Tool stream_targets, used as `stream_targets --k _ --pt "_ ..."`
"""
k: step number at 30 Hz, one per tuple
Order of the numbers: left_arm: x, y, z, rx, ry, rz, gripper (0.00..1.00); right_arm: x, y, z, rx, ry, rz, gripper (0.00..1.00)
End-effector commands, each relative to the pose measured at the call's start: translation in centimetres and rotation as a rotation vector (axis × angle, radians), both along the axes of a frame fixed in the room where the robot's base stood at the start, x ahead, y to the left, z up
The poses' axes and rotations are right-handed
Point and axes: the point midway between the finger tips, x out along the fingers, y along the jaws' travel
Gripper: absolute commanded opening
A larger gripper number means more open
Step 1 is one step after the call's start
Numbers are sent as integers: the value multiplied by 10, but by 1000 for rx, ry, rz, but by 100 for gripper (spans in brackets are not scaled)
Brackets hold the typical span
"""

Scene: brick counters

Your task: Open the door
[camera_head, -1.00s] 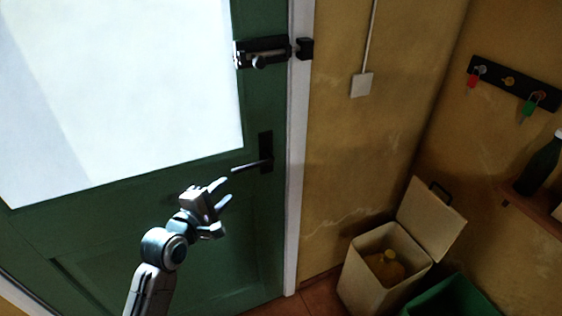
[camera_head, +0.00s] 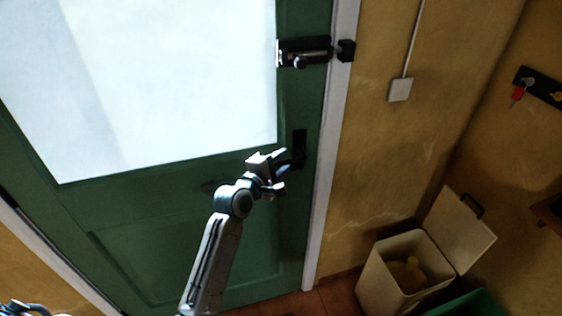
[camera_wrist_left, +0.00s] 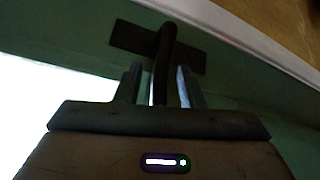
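The green door (camera_head: 180,222) with a large white pane stands against its white frame, looking closed in the head view. Its dark lever handle (camera_head: 300,148) is at the right edge, partly hidden by my left gripper (camera_head: 282,173). In the left wrist view the handle (camera_wrist_left: 163,60) lies between the two fingers of my left gripper (camera_wrist_left: 158,88). The fingers are apart, one on each side of the bar, with gaps visible. A dark bolt latch (camera_head: 305,52) is above the handle; I cannot tell whether it is engaged.
A cream bin (camera_head: 385,280) with its lid up stands right of the door, with a green bin (camera_head: 470,304) beside it. A switch (camera_head: 400,90) and a hook rack with a red key (camera_head: 519,92) are on the yellow walls.

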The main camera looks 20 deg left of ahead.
Motion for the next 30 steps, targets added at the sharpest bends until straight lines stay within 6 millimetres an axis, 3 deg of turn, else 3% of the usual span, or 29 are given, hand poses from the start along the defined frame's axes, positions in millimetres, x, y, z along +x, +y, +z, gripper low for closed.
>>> stream_targets --k 5,9,11,22,30 --pt "0 0 0 0 0 0 36 0 6 -1 6 0 -2 36" --pt "0 0 0 0 0 0 8 0 8 -1 8 0 -2 36" --pt "0 0 0 0 0 0 0 0 8 -1 8 0 -2 36" --pt "0 0 -4 -21 -12 -1 0 -1 2 -6 2 1 -1 36" --pt "0 -1 -19 -136 -91 -1 0 -1 -1 -36 -1 2 1 36"
